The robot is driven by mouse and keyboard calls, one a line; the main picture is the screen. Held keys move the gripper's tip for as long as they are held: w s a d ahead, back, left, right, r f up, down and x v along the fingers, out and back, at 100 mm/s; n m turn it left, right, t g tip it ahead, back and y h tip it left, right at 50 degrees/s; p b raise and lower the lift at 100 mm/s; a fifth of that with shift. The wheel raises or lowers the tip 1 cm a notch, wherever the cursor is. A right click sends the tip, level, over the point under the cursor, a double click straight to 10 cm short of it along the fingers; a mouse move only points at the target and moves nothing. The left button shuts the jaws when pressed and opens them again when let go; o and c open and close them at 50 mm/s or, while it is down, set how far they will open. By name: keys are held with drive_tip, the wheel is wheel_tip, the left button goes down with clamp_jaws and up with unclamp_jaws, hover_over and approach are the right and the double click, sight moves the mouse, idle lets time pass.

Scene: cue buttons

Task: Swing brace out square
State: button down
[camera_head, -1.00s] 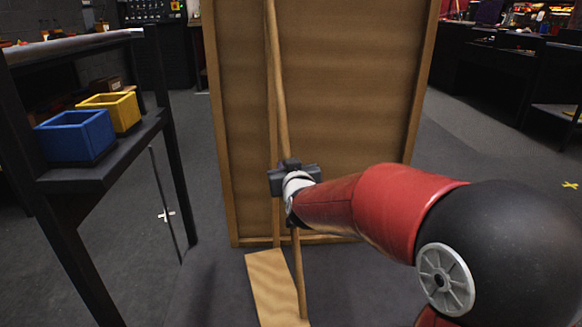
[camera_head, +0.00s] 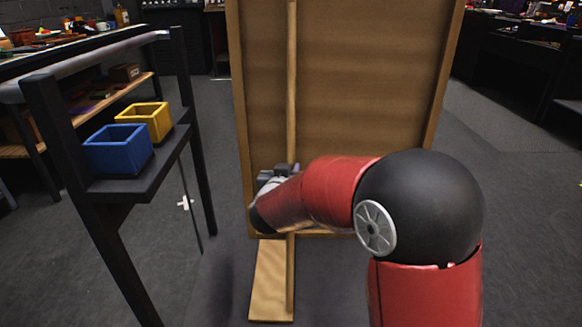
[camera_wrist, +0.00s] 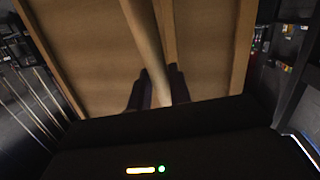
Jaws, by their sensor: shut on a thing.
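The brace (camera_head: 291,95) is a long thin wooden pole in front of the back of a tall framed wooden panel (camera_head: 365,80). It runs from the top of the head view down to near a flat wooden board (camera_head: 268,285) on the floor. My gripper (camera_head: 282,172) is shut on the brace low on the panel, partly hidden by my red arm. In the wrist view the brace (camera_wrist: 146,40) passes between the two dark fingers (camera_wrist: 160,85). In the head view the brace looks upright and lines up with the panel's middle strip.
A dark shelf unit (camera_head: 150,165) stands close on the left, holding a blue bin (camera_head: 118,150) and a yellow bin (camera_head: 146,118). Open grey floor (camera_head: 520,220) lies to the right. Dark benches stand farther back.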

drive_tip(key=shift+a, duration=0.3)
drive_tip(key=c, duration=1.6)
unclamp_jaws()
drive_tip(key=shift+w, duration=0.1)
drive_tip(key=shift+o, duration=0.2)
drive_tip(key=v, duration=0.7)
drive_tip(key=shift+s, duration=0.4)
